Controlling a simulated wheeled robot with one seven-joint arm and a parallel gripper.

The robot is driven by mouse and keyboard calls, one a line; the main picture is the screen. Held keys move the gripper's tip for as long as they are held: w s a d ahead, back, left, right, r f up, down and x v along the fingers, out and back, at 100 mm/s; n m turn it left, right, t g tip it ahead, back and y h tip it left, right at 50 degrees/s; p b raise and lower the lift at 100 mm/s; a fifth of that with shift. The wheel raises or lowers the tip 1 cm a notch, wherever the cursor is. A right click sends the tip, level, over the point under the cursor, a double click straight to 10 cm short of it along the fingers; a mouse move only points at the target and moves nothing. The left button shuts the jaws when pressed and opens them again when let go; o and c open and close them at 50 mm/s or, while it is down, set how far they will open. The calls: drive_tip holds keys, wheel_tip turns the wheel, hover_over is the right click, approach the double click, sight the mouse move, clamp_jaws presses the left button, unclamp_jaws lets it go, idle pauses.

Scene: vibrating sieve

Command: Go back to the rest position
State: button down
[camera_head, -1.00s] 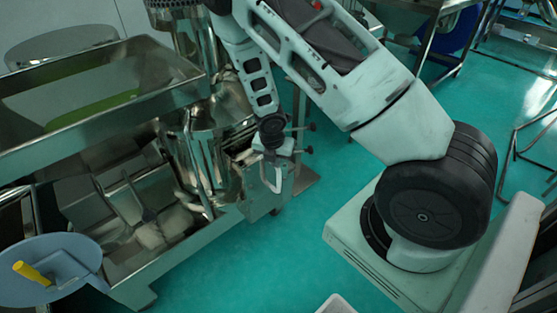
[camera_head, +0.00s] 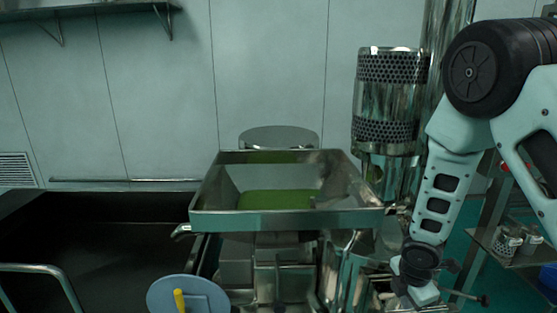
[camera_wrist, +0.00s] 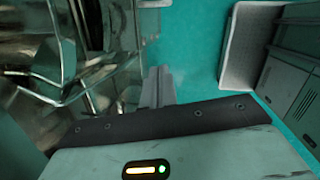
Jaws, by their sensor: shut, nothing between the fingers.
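My gripper (camera_wrist: 158,80) shows in the wrist view as two grey fingers held together, pointing away over the green floor, with nothing between them. In the head view, my arm comes down at the right. Its wrist end hangs beside the sieve machine, and the fingers cannot be made out there. The sieve's metal hopper (camera_head: 290,221) stands in the centre, with green material (camera_head: 275,199) in it.
A perforated metal cylinder (camera_head: 388,100) stands behind the hopper, close to my arm. A blue-grey disc with a yellow handle (camera_head: 181,300) is at the lower front. A dark-topped table (camera_head: 100,245) is at left. The wrist view shows metal machine parts (camera_wrist: 60,50) at left and clear floor (camera_wrist: 195,45).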

drive_tip(key=s+a+r+m+y, duration=0.1)
drive_tip(key=s+a+r+m, duration=0.7)
drive_tip(key=a+r, duration=0.5)
drive_tip(key=s+a+r+m+g, duration=0.1)
drive_tip(key=s+a+r+m, duration=0.1)
drive_tip(key=s, duration=0.6)
drive_tip(key=s+a+r+m+g+y, duration=0.1)
drive_tip(key=s+a+r+m, duration=0.1)
drive_tip(key=s+r, duration=0.3)
drive_tip(key=s+a, duration=0.1)
drive_tip(key=s, duration=0.2)
drive_tip(key=shift+s+a+r, duration=0.2)
